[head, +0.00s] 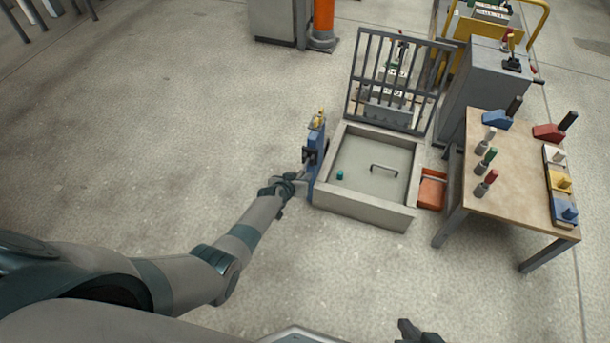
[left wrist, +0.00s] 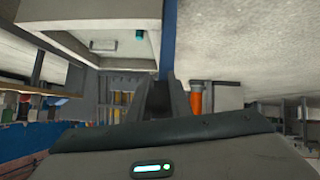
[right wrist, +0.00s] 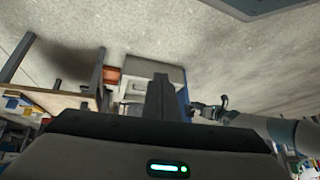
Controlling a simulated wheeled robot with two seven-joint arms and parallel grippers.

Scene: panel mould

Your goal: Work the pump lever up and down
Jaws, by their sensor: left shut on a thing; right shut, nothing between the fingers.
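The pump is a narrow blue upright unit (head: 316,150) with a yellow top, at the left wall of the panel mould (head: 362,215). My left gripper (head: 301,178) is at the lower left side of the pump, shut on what looks like its lever; the gripper hides the lever. In the left wrist view a blue strip of the pump (left wrist: 168,40) runs up from the dark fingers (left wrist: 162,98). My right gripper (head: 410,328) is at the bottom edge of the head view, far from the pump. Its fingers (right wrist: 157,97) look shut and empty.
The mould holds a panel with a handle (head: 384,168) and a teal knob (head: 340,174). A barred grate (head: 393,80) stands upright behind it. An orange-red tray (head: 432,190) and a table (head: 510,180) with several tools are at the right. The floor at the left is clear.

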